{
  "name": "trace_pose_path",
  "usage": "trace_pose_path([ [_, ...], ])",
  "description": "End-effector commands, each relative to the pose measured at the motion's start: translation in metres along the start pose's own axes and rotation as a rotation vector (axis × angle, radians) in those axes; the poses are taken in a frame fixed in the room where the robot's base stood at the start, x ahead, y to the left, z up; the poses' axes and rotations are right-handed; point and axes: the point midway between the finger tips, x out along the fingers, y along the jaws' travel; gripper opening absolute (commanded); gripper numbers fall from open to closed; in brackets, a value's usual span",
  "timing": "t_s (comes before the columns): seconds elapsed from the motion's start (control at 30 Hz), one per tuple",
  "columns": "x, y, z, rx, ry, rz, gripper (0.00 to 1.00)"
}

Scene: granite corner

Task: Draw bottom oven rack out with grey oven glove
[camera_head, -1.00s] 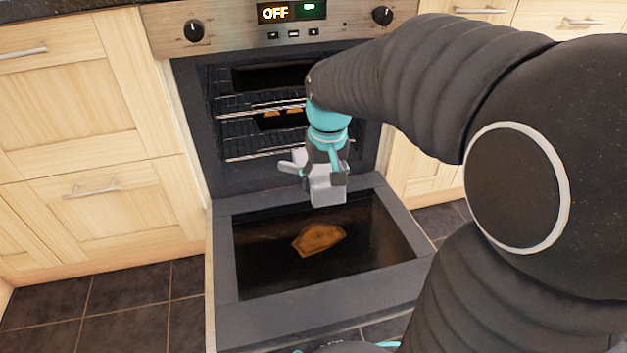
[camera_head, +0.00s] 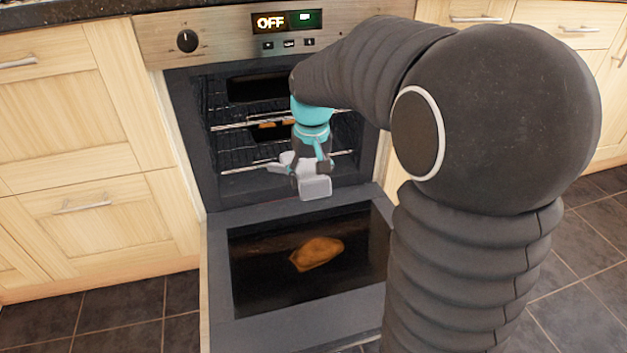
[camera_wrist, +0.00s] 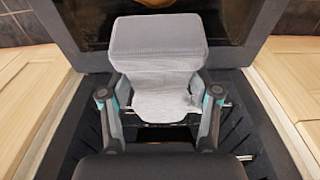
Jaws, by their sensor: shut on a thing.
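The grey oven glove (camera_head: 316,187) is in my gripper (camera_head: 312,170), in front of the oven opening and above the lowered door. In the wrist view the glove (camera_wrist: 158,60) sits between the two fingers of my gripper (camera_wrist: 160,105), which are shut on it. The bottom oven rack (camera_head: 245,171) is a wire rack low in the oven, with its front bar just left of the glove. A piece of bar also shows beside the fingers in the wrist view. I cannot tell whether the glove touches the rack.
The oven door (camera_head: 300,322) lies open, with a brown item (camera_head: 317,253) on or reflected in its glass. An upper rack (camera_head: 245,125) holds a dark tray with brown food. Wooden cabinets (camera_head: 95,215) flank the oven; dark floor tiles (camera_head: 130,305) are clear.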

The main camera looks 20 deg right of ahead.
Motion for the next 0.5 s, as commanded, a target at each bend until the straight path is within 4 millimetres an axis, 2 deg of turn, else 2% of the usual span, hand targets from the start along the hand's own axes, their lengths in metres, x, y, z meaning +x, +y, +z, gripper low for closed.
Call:
trace_pose_path([
  [0.5, 0.013, 0.0, -0.052, 0.0, -0.001, 0.0, 0.2],
])
